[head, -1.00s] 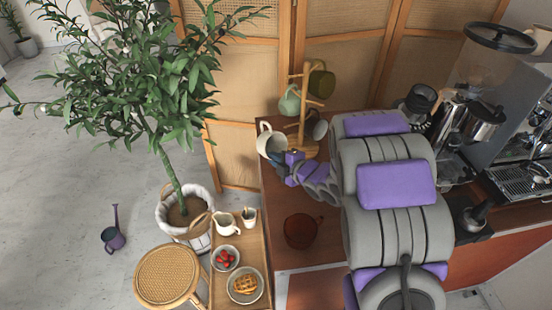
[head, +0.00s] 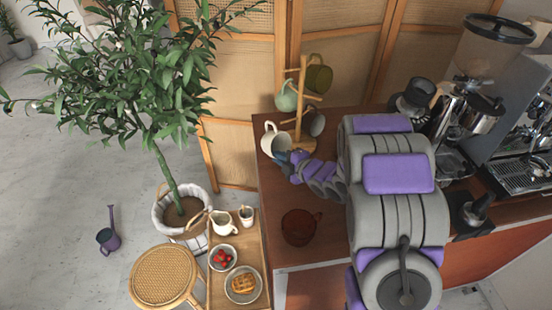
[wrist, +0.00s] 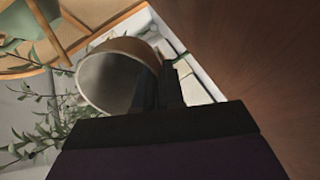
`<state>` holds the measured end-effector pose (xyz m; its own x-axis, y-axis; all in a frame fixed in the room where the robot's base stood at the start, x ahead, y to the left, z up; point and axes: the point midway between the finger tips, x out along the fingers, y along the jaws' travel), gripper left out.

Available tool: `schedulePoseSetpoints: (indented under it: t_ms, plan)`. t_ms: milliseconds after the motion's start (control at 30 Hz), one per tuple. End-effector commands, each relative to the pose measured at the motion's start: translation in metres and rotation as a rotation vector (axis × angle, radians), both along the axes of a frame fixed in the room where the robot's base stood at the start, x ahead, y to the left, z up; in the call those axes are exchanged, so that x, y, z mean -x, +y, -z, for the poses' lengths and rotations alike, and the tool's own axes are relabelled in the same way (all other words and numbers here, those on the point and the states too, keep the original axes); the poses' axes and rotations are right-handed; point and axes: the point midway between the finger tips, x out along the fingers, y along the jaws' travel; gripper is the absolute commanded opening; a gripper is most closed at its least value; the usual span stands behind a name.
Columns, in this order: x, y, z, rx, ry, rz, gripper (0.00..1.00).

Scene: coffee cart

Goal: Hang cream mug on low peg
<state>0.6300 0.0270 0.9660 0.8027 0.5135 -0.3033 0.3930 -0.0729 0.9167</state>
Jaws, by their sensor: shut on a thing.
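The cream mug (head: 274,141) is at the back left of the wooden counter, left of the mug tree (head: 303,105), with its open mouth tilted toward the upper left. My gripper (head: 286,158) is shut on the mug at its near right side. In the wrist view the mug (wrist: 104,80) lies sideways against the dark fingers (wrist: 158,88); the exact grip spot is hidden. The mug tree holds a green mug (head: 286,97), an olive mug (head: 319,76) and a grey mug (head: 317,124) on its pegs. I cannot tell whether the cream mug touches a peg.
A dark red glass mug (head: 299,227) stands on the counter (head: 272,200) in front of my arm. A coffee machine (head: 520,150) and grinder are at the right. A potted tree (head: 172,205), stool (head: 165,275) and tray table (head: 214,285) with food stand left of the counter.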

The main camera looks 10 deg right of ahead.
Motion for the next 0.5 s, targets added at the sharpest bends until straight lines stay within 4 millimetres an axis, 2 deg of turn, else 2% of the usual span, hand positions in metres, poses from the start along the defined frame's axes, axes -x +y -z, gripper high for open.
schedulePoseSetpoints:
  t_ms: [500]
  plan:
    - [-0.018, -0.027, 0.003, -0.001, -0.002, 0.0, 0.0]
